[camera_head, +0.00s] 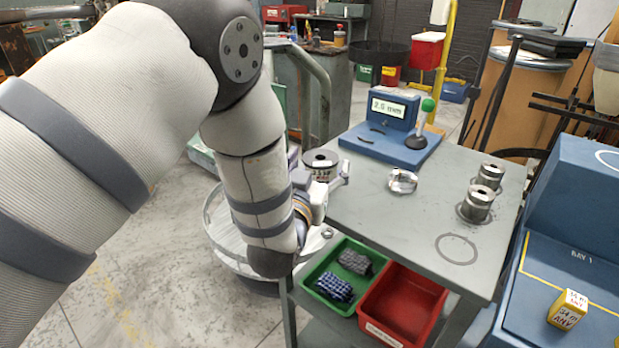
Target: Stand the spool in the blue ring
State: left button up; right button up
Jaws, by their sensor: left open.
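A spool with a black top and a pale, printed side (320,162) stands upright by the far left edge of the grey table (380,215). Its lower part is partly hidden by my left gripper (338,203), which is open at that edge, just in front of the spool. I cannot tell whether they touch. A silver, coil-like piece (403,181) lies on the table to the right. A thin ring outline (457,248) is on the table near its front right and is empty; it looks dark grey, and I cannot make out a clearly blue ring. My right gripper is not in view.
Two silver cylinders (478,205) stand at the table's right side. A blue gauge reading 2.5 mm (390,108) with a green-knobbed lever (427,105) is at the back. Below the front edge are green (318,287) and red (432,300) bins. The table's middle is clear.

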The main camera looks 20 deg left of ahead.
pick_arm(q)
jog(key=s, duration=1)
jog(key=s+a+f+g, duration=0.2)
jog(key=s+f+g, duration=0.5)
jog(key=f, duration=0.5)
jog(key=s+a+f+g, duration=0.2)
jog(key=s+f+g, duration=0.2)
jog(key=s+f, duration=0.65)
jog(key=s+f+g, duration=0.2)
jog(key=s+g, duration=0.2)
jog(key=s, duration=0.7)
jog(key=s+a+f+g+h, duration=0.1)
jog(key=s+f+g, duration=0.2)
jog(key=s, duration=0.8)
jog(key=shift+s+a+f+g+p, duration=0.25)
jog(key=shift+s+f+g+p, duration=0.15)
jog(key=shift+g, duration=0.8)
jog(key=shift+w, duration=0.1)
